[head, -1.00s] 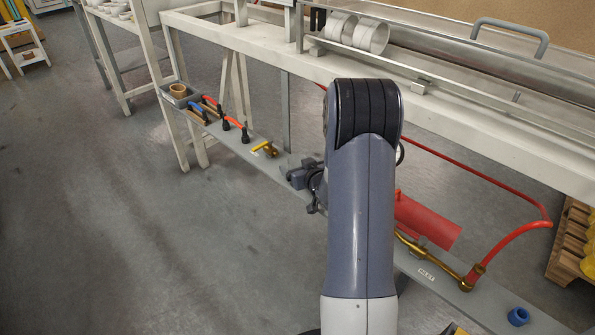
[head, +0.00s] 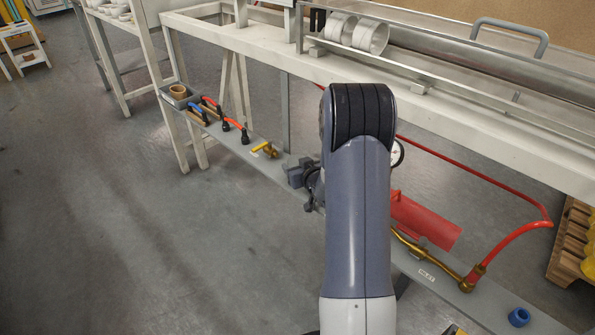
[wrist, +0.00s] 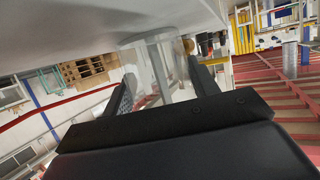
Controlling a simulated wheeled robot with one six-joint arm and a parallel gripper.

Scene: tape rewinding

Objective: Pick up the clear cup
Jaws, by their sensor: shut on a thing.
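The clear cup (wrist: 174,79) shows in the wrist view as a see-through cylinder, tilted in the picture, between the two dark fingers of my gripper (wrist: 163,88). The gripper is shut on it, one finger on each side. A pale flat surface fills the top of the wrist view, right by the cup's rim; I cannot tell whether they touch. In the head view my own arm stands in the middle of the picture, and I cannot make out the cup or the fingers behind it.
The low grey rail (head: 232,143) holds tools, a yellow-handled valve (head: 265,149), a red cylinder (head: 425,220) and a blue ring (head: 519,317). The floor at left is clear.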

